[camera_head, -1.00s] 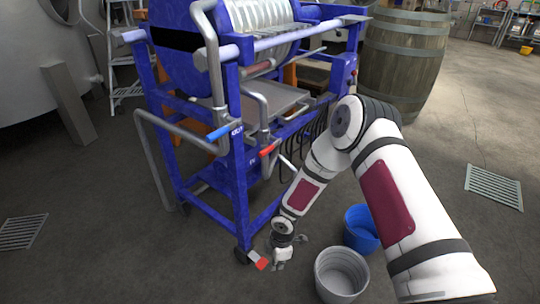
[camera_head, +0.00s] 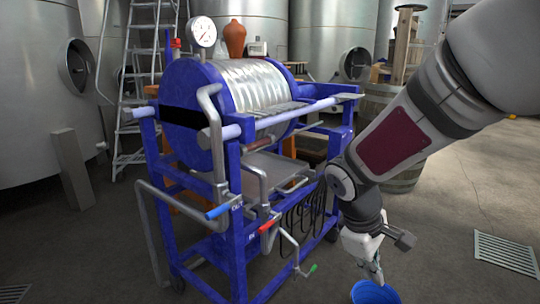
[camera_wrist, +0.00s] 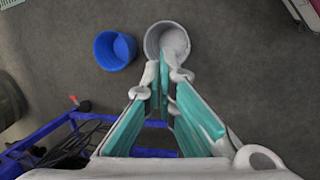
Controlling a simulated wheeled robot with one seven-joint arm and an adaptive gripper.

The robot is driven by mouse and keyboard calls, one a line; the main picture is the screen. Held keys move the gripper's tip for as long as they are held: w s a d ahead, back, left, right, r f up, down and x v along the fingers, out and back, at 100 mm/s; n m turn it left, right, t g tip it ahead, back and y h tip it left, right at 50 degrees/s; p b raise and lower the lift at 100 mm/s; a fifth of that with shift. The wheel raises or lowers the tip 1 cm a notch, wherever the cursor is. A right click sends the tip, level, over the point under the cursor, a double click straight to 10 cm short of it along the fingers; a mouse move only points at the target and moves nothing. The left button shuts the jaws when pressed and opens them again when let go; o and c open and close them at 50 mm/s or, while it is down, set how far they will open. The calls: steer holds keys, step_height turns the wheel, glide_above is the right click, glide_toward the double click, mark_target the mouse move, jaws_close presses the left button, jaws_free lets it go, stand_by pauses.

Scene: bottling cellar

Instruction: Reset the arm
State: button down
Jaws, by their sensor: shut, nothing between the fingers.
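My gripper (camera_head: 374,276) shows in the head view at the lower right, hanging from my raised arm. It points down above the blue bucket (camera_head: 376,293), beside the blue press (camera_head: 238,200). In the wrist view my gripper (camera_wrist: 165,72) has its teal-padded fingers shut with nothing between them. The fingertips overlap the near side of the pale grey bucket (camera_wrist: 168,38) in that view; the height above it is hard to tell. The blue bucket (camera_wrist: 115,50) is to their left.
The press has a blue-handled valve (camera_head: 218,211), a red-handled valve (camera_head: 268,226) and a green-tipped lever (camera_head: 312,268) on its near side. A barrel (camera_head: 405,172) stands behind my arm. A floor grate (camera_head: 506,252) lies at right. Open floor surrounds the buckets.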

steer(key=s+d+r+m+y, duration=0.15)
steer(key=s+r+m, duration=0.6)
steer(key=s, duration=0.75)
steer(key=s+a+r+m+y, duration=0.2)
steer(key=s+a, duration=0.1)
steer(key=s, duration=1)
step_height(320, 180, up, 37)
steer(key=t+p, duration=0.3)
steer(key=p, duration=3.2)
steer(key=shift+d+r+t, duration=0.15)
steer(key=shift+r+t, duration=0.05)
steer(key=shift+t, duration=0.1)
steer(key=shift+w+d+n, duration=0.1)
steer(key=shift+n, duration=0.15)
